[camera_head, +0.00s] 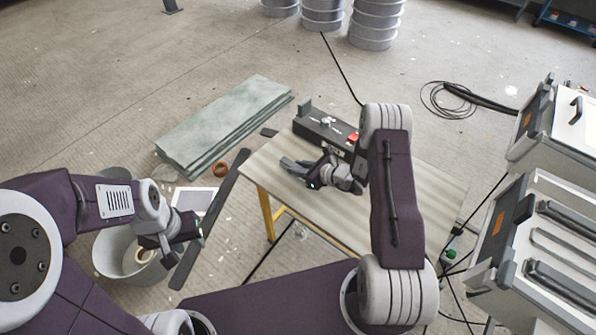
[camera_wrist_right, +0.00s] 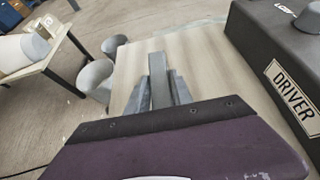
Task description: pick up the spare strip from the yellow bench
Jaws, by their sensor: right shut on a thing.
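The yellow bench (camera_head: 420,185) has a pale top and yellow legs. My right gripper (camera_head: 297,169) is low over its left part. In the right wrist view, its two grey fingers (camera_wrist_right: 160,94) are shut on a narrow grey strip (camera_wrist_right: 159,72) that stands between them. The pale bench top (camera_wrist_right: 205,60) lies behind the strip; I cannot tell whether they touch. In the head view the fingers largely hide the strip. My left gripper (camera_head: 170,258) is left of the bench, above a grey bucket, beside a long dark bar; its jaw opening is unclear.
A black box labelled DRIVER (camera_wrist_right: 270,50) stands on the bench and also shows in the head view (camera_head: 318,129). Pale green sheets (camera_head: 225,120) lie on the floor beyond. The grey bucket (camera_head: 108,250) is at left. White cases (camera_head: 535,240) stand at right.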

